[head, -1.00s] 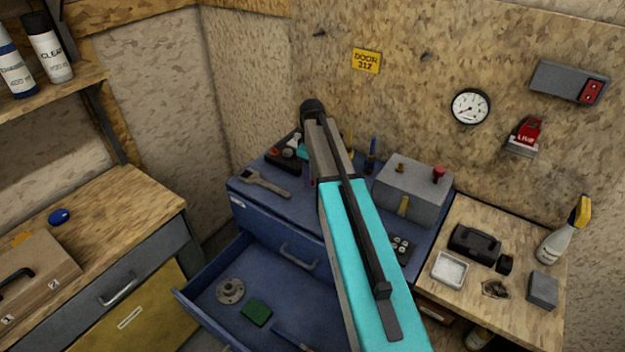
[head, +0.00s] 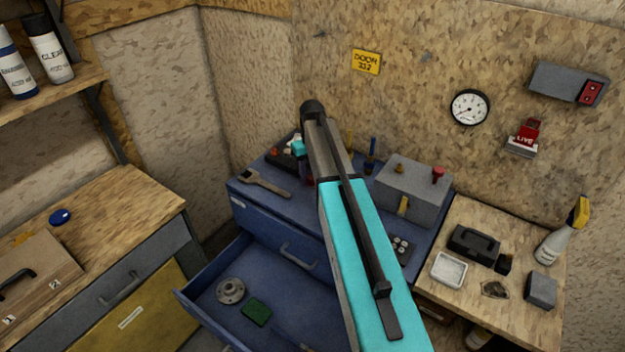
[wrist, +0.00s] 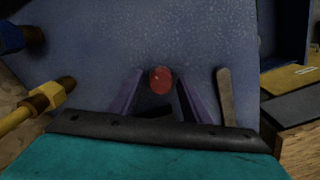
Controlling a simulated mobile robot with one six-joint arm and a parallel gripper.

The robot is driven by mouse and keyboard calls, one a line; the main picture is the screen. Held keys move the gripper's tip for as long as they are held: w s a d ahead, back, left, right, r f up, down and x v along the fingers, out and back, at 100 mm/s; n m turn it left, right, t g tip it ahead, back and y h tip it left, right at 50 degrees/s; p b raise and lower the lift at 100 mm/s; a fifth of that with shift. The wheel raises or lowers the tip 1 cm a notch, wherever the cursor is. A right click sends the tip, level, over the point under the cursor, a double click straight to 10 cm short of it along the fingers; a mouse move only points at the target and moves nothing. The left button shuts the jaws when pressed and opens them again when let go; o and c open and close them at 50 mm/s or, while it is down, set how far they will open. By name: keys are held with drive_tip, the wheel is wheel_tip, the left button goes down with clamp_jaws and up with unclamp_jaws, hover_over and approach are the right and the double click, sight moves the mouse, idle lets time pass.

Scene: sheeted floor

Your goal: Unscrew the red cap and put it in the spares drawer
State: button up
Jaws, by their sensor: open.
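In the wrist view a round red cap (wrist: 160,80) lies between the two purple fingers of my gripper (wrist: 158,76). The fingers are open, with a gap showing on each side of the cap. In the head view my gripper (head: 308,174) is over the blue cabinet top, mostly hidden behind my arm, and a bit of red shows at its fingertips. An open blue drawer (head: 190,300) is below, left of my arm; I cannot read a label on it.
The drawer holds a grey flange (head: 230,290) and a green block (head: 256,311). A wrench (head: 265,184) lies on the cabinet top. A blue fitting (wrist: 18,37) and a yellow fitting (wrist: 40,102) stand near the gripper. A grey box (head: 412,190) with a red knob stands right.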

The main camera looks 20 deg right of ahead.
drive_tip(key=m, duration=0.6)
drive_tip(key=shift+m+p, duration=0.35)
drive_tip(key=shift+m, duration=2.75)
clamp_jaws()
drive_tip(key=shift+n, duration=2.4)
drive_tip(key=n, duration=0.9)
drive_tip(key=shift+n, duration=0.3)
drive_tip(key=shift+n+p, duration=0.35)
drive_tip(key=shift+n, duration=2.25)
